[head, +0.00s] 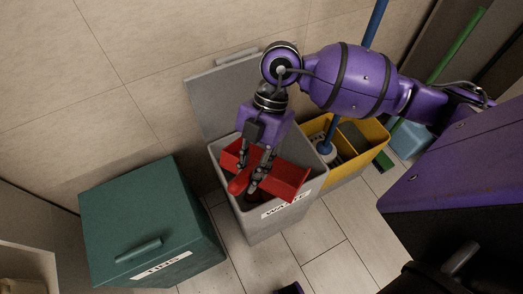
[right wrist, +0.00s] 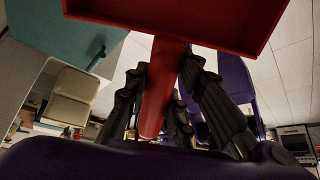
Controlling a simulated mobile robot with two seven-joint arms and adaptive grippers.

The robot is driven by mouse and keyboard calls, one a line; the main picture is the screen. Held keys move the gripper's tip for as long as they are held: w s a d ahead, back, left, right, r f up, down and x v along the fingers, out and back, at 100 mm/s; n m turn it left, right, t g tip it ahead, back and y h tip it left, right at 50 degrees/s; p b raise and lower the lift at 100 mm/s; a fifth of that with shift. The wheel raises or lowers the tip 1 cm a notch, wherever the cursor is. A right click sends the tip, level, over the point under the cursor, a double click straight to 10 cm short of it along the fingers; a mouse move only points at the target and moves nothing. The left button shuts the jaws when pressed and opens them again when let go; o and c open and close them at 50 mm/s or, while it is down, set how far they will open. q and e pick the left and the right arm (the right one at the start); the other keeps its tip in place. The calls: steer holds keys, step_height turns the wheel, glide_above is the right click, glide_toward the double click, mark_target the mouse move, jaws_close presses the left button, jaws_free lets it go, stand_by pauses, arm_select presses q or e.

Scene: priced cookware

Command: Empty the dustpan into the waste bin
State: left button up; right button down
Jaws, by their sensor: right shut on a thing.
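The red dustpan (head: 288,181) is over the open mouth of the grey waste bin (head: 253,222), which has a "WASTE" label on its front. The bin's lid (head: 225,98) stands open at the back. My right gripper (head: 252,180) is shut on the dustpan's handle. In the right wrist view the fingers (right wrist: 160,92) close around the red handle (right wrist: 160,92), and the pan (right wrist: 170,18) is beyond it at the top. I cannot make out any debris in the pan. The bin's inside is mostly hidden. My left gripper is not in view.
A green lidded bin (head: 150,220) with a partly readable label stands to the left. A yellow bucket (head: 350,170) with a blue-handled mop stands close on the right. A green broom handle (head: 455,45) is farther right. Tiled floor (head: 310,262) in front is clear.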

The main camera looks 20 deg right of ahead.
steer(key=s+a+f+t+h+p, duration=0.3)
steer(key=a+f+h, duration=0.2)
steer(key=f, duration=0.1)
steer(key=shift+s+a, duration=0.15)
steer(key=shift+s, duration=0.05)
